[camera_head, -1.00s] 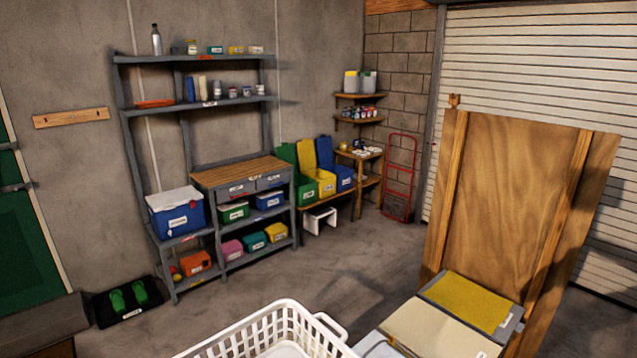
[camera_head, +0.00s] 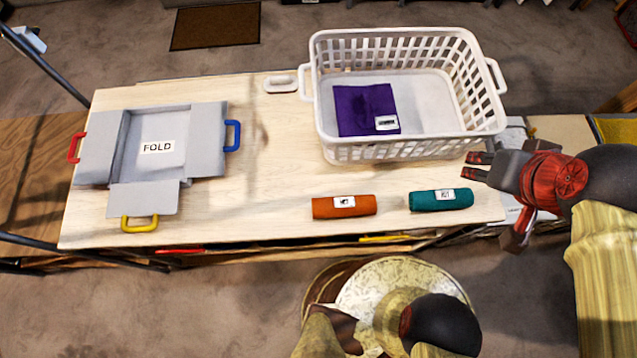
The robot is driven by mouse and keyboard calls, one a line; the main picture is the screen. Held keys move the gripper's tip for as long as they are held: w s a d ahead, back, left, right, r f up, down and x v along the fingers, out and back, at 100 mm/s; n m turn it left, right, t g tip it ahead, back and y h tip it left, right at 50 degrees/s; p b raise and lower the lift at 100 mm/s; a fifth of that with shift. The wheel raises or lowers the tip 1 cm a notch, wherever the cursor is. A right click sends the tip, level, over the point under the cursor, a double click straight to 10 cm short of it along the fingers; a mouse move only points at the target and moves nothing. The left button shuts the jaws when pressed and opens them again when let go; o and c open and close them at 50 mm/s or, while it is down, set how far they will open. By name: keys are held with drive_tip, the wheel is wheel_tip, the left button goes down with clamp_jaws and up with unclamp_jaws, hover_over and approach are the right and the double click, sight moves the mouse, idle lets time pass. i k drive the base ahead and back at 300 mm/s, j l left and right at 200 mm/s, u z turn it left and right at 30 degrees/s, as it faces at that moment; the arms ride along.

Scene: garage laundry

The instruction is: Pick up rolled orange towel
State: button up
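The rolled orange towel (camera_head: 325,208) lies near the front edge of the wooden table, with a white label on its top. A rolled teal towel (camera_head: 425,201) lies to its right, apart from it, also labelled. My gripper (camera_head: 478,168) is at the table's right end, just right of and above the teal towel in the picture. Its dark fingers point left and appear spread, with nothing between them. It is well to the right of the orange towel and not touching it.
A white basket (camera_head: 345,152) holding a folded purple cloth (camera_head: 352,112) stands behind the towels. A grey folding board (camera_head: 100,150) with coloured handles lies on the left. The table (camera_head: 265,200) is bare left of the orange towel.

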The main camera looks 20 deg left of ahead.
sight(353, 206)
drive_tip(key=u, duration=1.35)
drive_tip(key=k, duration=0.55)
